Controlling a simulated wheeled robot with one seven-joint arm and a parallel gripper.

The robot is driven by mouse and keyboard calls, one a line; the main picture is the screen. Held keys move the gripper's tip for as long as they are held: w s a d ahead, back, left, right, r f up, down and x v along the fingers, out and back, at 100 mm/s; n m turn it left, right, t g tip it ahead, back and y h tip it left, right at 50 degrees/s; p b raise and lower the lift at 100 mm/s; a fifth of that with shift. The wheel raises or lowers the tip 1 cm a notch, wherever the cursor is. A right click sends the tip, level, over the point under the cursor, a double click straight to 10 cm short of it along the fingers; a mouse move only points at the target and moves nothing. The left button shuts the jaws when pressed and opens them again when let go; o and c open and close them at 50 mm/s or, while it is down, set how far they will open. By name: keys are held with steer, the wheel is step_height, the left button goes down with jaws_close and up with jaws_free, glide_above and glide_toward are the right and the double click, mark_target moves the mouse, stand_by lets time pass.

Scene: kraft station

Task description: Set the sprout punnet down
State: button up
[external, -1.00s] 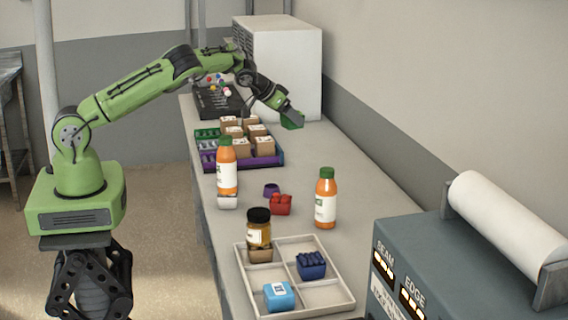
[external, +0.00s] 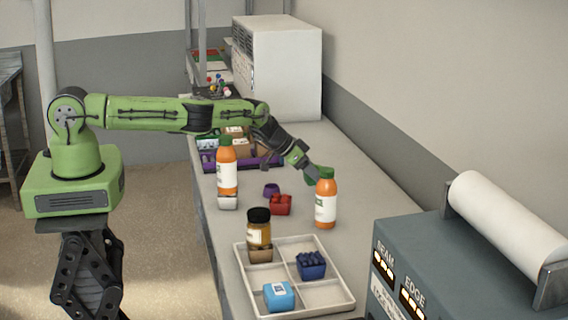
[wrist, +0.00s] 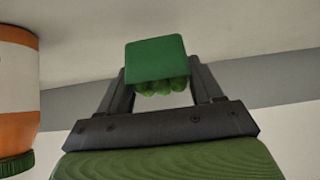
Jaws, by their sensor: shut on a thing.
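The sprout punnet is a small green box with rounded green lumps, seen in the wrist view (wrist: 155,60). My gripper (wrist: 160,85) is shut on it, with one dark finger on each side. In the external view my gripper (external: 307,170) holds the punnet (external: 313,177) above the counter, at about the height of the right orange bottle's green cap. The punnet and the cap overlap there, so I cannot tell the gap between them. The punnet's underside and what lies directly below it are hidden.
The right orange bottle (external: 325,205) stands close by; a bottle also shows in the wrist view (wrist: 18,95). Another orange bottle (external: 227,170), a red punnet (external: 280,205) and a purple ring (external: 271,189) are nearby. The divided tray (external: 345,301) has an empty front-right compartment.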

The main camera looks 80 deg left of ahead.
mark_target(312, 184)
step_height(312, 184, down, 4)
steer(key=shift+f, duration=0.25)
steer(key=shift+f+b, duration=0.25)
steer(key=shift+b, duration=0.25)
steer(key=o, duration=1.2)
steer(key=shift+c, duration=0.2)
steer(key=shift+r, duration=0.2)
